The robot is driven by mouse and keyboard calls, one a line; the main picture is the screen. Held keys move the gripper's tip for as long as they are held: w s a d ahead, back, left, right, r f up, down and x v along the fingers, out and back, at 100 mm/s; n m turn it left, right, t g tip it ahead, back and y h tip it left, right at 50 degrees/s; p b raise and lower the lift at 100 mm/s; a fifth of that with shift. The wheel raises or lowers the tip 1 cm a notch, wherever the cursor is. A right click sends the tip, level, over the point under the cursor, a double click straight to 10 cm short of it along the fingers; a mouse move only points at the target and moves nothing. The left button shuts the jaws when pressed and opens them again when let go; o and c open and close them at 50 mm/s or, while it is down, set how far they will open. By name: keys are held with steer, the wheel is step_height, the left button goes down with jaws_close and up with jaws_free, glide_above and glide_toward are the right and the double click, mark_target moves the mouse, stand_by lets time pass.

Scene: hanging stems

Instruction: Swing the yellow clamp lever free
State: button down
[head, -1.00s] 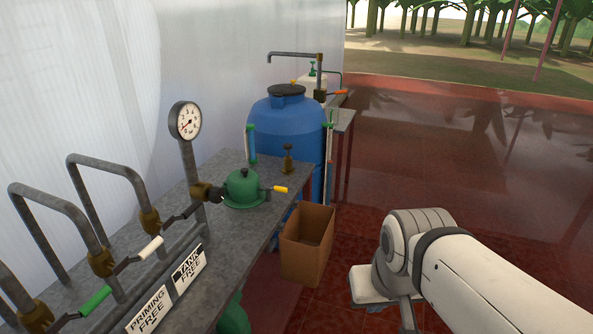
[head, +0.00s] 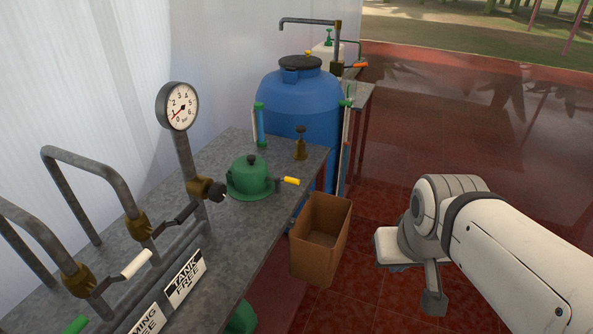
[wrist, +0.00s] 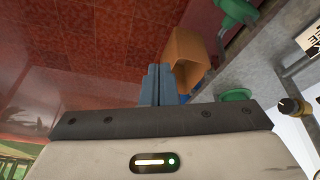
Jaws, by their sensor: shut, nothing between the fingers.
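The yellow clamp lever (head: 290,181) sticks out to the right from the base of the green domed housing (head: 248,175) on the grey bench. My arm is at the right of the head view, over the red tiled floor, well apart from the lever. A green round part (wrist: 235,95) shows beside the gripper body there; the yellow lever cannot be made out in that view.
A cardboard box (head: 320,240) stands open on the floor beside the bench (head: 225,240). A blue tank (head: 300,105) stands behind. A gauge (head: 178,106) on a pipe, bent pipes and white-handled valve lever (head: 136,264) crowd the left. The tiled floor (head: 385,180) near the arm is clear.

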steer(key=w+a+f+n+t+b, duration=0.2)
steer(key=w+f+n+b, duration=0.3)
steer(key=w, duration=0.3)
steer(key=w+a+f+n+t+y+b, duration=0.1)
steer(key=w+a+f+n+t+b, duration=0.2)
steer(key=w+b, duration=0.4)
steer(key=w+a+f+n+t+b, duration=0.2)
steer(key=w+f+n+b, duration=0.3)
steer(key=w, duration=0.4)
steer(key=w+a+f+n+t+y+b, duration=0.3)
steer(key=w+a+f+n+y+b, duration=0.3)
steer(key=a, duration=0.5)
steer(key=shift+w+f+n+t+b, duration=0.45)
steer(key=shift+w+n+b, duration=0.55)
steer(key=shift+w+b, duration=0.25)
steer(key=shift+w, duration=0.1)
